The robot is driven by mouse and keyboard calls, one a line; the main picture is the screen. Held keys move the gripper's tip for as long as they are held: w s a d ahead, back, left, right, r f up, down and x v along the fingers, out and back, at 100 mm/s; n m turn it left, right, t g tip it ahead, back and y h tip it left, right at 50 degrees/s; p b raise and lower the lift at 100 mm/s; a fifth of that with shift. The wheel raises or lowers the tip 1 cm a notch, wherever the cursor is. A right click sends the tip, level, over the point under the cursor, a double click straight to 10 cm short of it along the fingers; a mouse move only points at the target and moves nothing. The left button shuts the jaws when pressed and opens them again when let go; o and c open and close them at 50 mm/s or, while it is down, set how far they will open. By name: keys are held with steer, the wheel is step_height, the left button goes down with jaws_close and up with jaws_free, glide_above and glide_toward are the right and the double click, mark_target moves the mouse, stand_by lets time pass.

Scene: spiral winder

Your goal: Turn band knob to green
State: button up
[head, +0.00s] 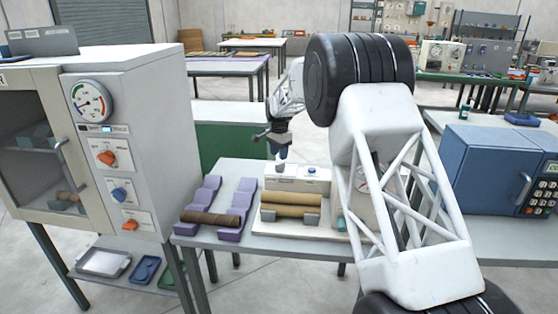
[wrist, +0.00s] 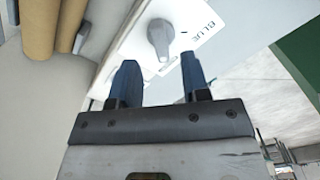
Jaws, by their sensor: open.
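A grey knob (wrist: 160,38) sits on a white plate on the spiral winder (head: 290,178) in the wrist view. The word BLUE is printed on the plate beside it; I see no green mark. My gripper (wrist: 157,66) is open, its two blue fingers spread on either side of the near end of the knob, apart from it and holding nothing. In the head view my gripper (head: 282,153) points down just above the left part of the winder's white top housing and hides part of it. A small blue knob (head: 312,170) shows on the housing's right part.
Tan rolls (head: 290,204) lie across the winder's front. A purple rack (head: 242,205) with a brown roll (head: 211,219) stands to its left. A white cabinet (head: 138,150) with a gauge and knobs is farther left; a blue keypad box (head: 490,170) is at right.

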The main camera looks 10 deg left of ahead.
mark_target(280, 164)
steer(key=shift+r, duration=1.2)
steer(key=shift+s+d+r, duration=0.25)
steer(key=shift+d+r, duration=0.05)
steer(key=shift+r, duration=0.05)
steer(key=s+d+r+n, duration=0.1)
steer(key=s+d+r, duration=0.55)
steer(key=s, duration=0.25)
steer(key=s+d+r+n+t, duration=0.1)
steer(key=s+d+r+n, duration=0.1)
steer(key=s+d+r, duration=0.45)
steer(key=s+d+r+n, duration=0.1)
steer(key=s+d+r, duration=0.3)
steer(key=s+d, duration=0.55)
steer(key=s+d+f+n, duration=0.1)
steer(key=s+d+f, duration=0.1)
steer(key=s, duration=1.2)
steer(key=s+d+f+n+t, duration=0.1)
steer(key=s+d+f, duration=0.1)
steer(key=s, duration=1.1)
steer(key=s+d+f+n, duration=0.2)
steer(key=s+d, duration=0.2)
steer(key=s, duration=1)
steer(key=shift+s+d+f+t, duration=0.3)
steer(key=shift+d+f, duration=0.05)
steer(key=shift+f, duration=0.05)
